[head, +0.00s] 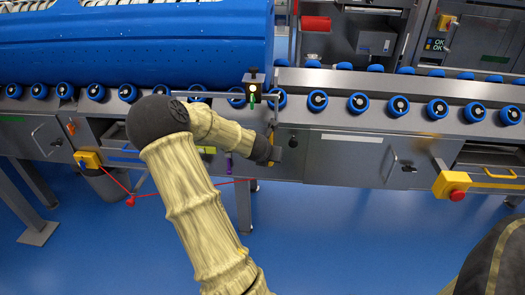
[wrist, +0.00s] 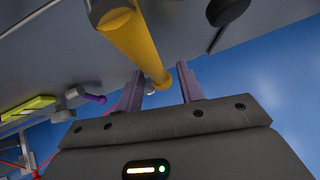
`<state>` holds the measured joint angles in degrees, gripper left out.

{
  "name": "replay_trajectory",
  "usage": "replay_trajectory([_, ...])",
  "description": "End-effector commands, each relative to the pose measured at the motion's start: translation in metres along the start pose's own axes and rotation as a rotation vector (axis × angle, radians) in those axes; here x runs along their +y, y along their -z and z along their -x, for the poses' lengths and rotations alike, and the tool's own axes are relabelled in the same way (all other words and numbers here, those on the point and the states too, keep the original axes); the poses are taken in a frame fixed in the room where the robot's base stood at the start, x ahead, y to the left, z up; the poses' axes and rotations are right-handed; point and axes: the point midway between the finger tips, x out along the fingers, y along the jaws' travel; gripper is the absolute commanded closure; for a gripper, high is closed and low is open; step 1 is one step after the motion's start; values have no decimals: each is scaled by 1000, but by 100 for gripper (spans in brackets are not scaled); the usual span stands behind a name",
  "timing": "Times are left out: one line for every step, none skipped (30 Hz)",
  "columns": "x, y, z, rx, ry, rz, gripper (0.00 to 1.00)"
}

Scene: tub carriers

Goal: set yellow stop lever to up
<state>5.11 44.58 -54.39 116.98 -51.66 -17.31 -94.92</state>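The yellow stop lever (wrist: 133,42) is a thick round bar in the wrist view. It comes from the grey machine panel and its end points toward my gripper (wrist: 160,69). My gripper is open, one finger on each side of the lever's end. I see a gap on both sides and cannot tell whether the lever is fully between the fingers in depth. In the head view my gripper (head: 273,152) is at the panel below the roller conveyor. The arm hides most of the lever there.
A purple-knobbed lever (wrist: 96,98) and a yellow-green handle (wrist: 30,108) are to the left. A red cord (head: 131,201) hangs below the panel. A red stop button (head: 457,194) on a yellow box is to the right. A blue tub (head: 140,45) rests on the rollers.

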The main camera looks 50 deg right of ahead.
Motion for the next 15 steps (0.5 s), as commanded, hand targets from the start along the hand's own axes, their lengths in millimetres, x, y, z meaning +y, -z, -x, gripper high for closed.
replay_trajectory([1,-2,11,-1,-3,-1,62])
replay_trajectory([1,-2,17,0,-3,-1,62])
replay_trajectory([2,-2,24,-1,-4,0,62])
replay_trajectory([1,-2,31,-1,-4,0,62])
replay_trajectory([1,-3,37,-1,-4,0,62])
replay_trajectory([1,-2,45,0,-4,0,62])
replay_trajectory([2,-2,51,0,-5,1,62])
replay_trajectory([1,-3,57,-1,-4,1,62])
replay_trajectory([2,-2,65,0,-3,1,62])
replay_trajectory([1,-2,71,0,-3,0,62])
replay_trajectory([1,-2,76,1,-3,0,62])
replay_trajectory([1,-2,83,1,-3,1,62])
replay_trajectory([2,-2,89,0,-4,1,62])
replay_trajectory([1,-2,94,0,-3,0,62])
replay_trajectory([1,-1,101,2,-3,1,62])
